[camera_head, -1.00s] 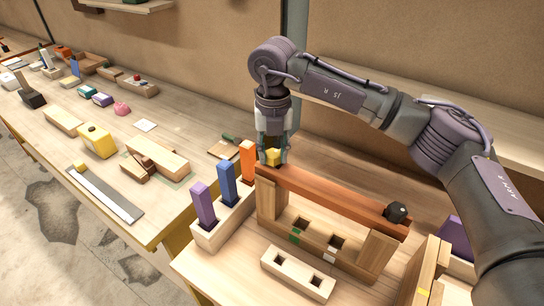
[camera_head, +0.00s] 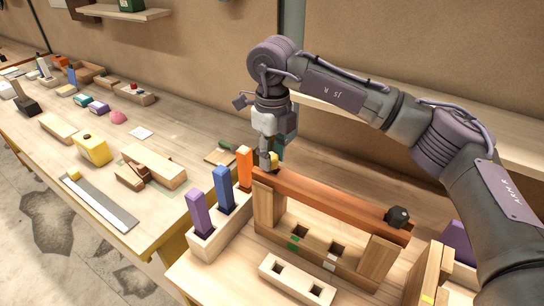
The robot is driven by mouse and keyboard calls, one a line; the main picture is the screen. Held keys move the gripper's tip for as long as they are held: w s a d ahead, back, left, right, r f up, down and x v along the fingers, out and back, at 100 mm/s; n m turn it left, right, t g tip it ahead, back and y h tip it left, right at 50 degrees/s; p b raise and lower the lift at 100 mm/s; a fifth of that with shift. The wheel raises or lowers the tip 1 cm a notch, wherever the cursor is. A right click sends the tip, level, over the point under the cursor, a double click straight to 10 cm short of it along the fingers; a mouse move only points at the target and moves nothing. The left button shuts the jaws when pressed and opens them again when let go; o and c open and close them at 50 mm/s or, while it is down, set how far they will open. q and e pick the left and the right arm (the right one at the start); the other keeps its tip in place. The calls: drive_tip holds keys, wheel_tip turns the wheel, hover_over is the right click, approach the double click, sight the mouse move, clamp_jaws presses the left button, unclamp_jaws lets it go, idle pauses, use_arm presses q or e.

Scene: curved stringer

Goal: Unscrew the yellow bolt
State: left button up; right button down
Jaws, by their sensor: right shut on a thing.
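The yellow bolt (camera_head: 274,161) stands at the left end of the reddish-brown beam (camera_head: 330,202), mostly hidden behind a gripper finger. My right gripper (camera_head: 271,158) points down over that end and is shut on the yellow bolt. It is seen edge-on, with one finger in front and the other behind. How far the bolt is threaded in cannot be seen. My left gripper is not in view.
A black knob (camera_head: 397,216) sits at the beam's right end. A wooden holder (camera_head: 206,243) with purple, blue and orange blocks stands close left of the gripper. A two-holed wooden block (camera_head: 297,280) lies in front. The left table (camera_head: 120,150) holds several toys and blocks.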

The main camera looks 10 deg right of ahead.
drive_tip(key=c, duration=0.7)
unclamp_jaws()
wheel_tip(320, 180, up, 12)
